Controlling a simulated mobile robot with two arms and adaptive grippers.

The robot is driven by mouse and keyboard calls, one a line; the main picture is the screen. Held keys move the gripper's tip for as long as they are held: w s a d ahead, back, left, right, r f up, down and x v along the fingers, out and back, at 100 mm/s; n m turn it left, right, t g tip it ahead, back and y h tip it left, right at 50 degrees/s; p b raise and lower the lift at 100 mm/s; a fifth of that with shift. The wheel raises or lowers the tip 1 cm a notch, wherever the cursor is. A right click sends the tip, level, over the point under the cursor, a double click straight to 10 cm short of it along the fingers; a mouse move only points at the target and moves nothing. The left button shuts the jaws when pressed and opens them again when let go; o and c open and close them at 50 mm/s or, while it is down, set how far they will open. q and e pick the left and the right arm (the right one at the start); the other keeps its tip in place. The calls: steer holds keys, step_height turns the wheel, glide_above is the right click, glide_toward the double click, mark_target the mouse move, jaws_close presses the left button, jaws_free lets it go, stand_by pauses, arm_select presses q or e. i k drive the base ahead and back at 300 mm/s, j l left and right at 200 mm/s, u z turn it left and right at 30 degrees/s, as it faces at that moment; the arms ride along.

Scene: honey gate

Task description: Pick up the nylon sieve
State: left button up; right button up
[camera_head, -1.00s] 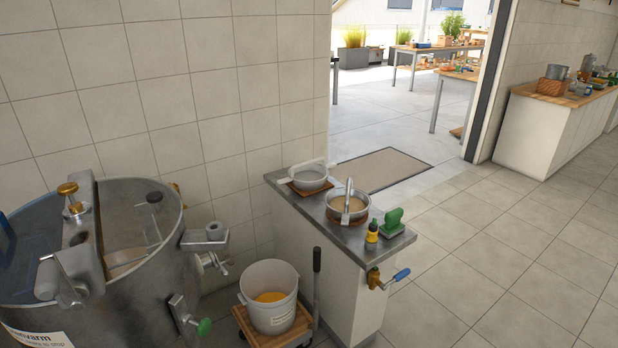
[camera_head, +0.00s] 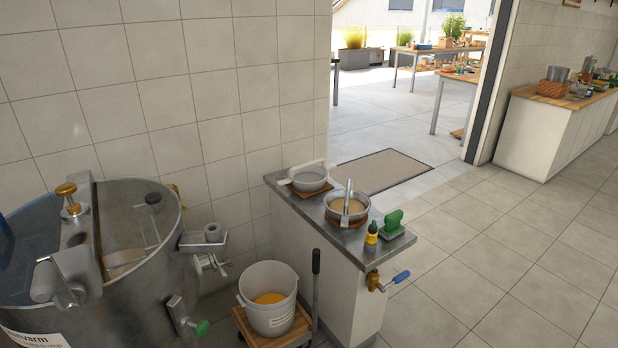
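The front sieve (camera_head: 347,207) has a steel rim, a beige inside and an upright metal handle, and sits on a brown base. I cannot tell for certain which one is nylon. Neither of my grippers shows in the head view.
A white bucket (camera_head: 268,298) stands on a wooden dolly (camera_head: 242,322). A large steel tank (camera_head: 150,290) fills the left. Floor on the right is clear.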

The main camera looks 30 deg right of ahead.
mark_target(308, 176)
steer(key=i+l+u, duration=0.15)
steer(key=l+u, duration=0.25)
steer(key=l, duration=0.95)
steer(key=l+u, duration=0.45)
steer(key=l, duration=0.85)
